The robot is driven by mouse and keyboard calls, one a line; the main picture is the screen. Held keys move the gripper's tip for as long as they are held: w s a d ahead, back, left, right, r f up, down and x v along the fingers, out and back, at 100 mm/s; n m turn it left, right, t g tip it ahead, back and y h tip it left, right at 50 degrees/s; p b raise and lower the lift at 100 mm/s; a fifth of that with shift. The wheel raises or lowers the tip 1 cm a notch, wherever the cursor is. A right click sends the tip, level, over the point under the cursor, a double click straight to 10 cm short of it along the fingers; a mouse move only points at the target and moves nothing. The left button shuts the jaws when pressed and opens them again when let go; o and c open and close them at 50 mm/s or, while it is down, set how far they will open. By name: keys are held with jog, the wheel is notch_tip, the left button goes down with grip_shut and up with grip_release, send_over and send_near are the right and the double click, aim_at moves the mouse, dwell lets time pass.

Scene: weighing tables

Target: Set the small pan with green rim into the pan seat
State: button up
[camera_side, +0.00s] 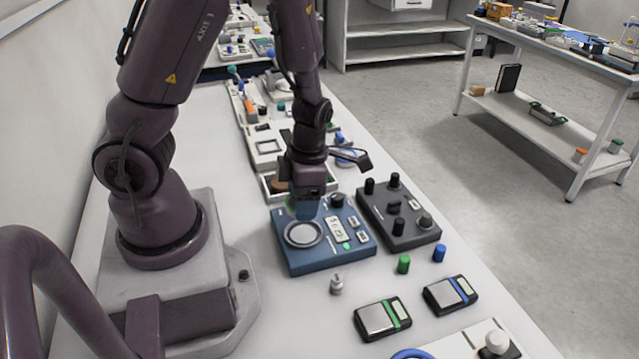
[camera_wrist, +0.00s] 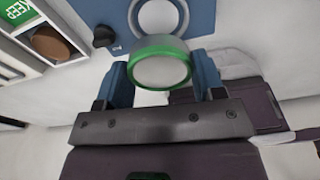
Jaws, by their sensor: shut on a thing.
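The small pan with green rim (camera_wrist: 162,72) is between the blue fingers of my gripper (camera_wrist: 162,80) in the wrist view, with its pale round face showing. In the side view my gripper (camera_side: 308,207) is over the back left part of the blue balance (camera_side: 325,262); the pan is mostly hidden there by the fingers. The exact height gap cannot be told.
A dark box with black knobs (camera_side: 400,232) stands right of the balance. A white tray (camera_wrist: 65,45) is near the balance.

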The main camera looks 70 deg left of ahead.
aim_at(302, 235)
jog(key=shift+f+n, duration=0.2)
jog(key=shift+n, duration=0.8)
jog(key=shift+f, duration=2.55)
jog(key=shift+f, duration=0.4)
jog(key=o, duration=1)
jog(key=shift+r, duration=0.1)
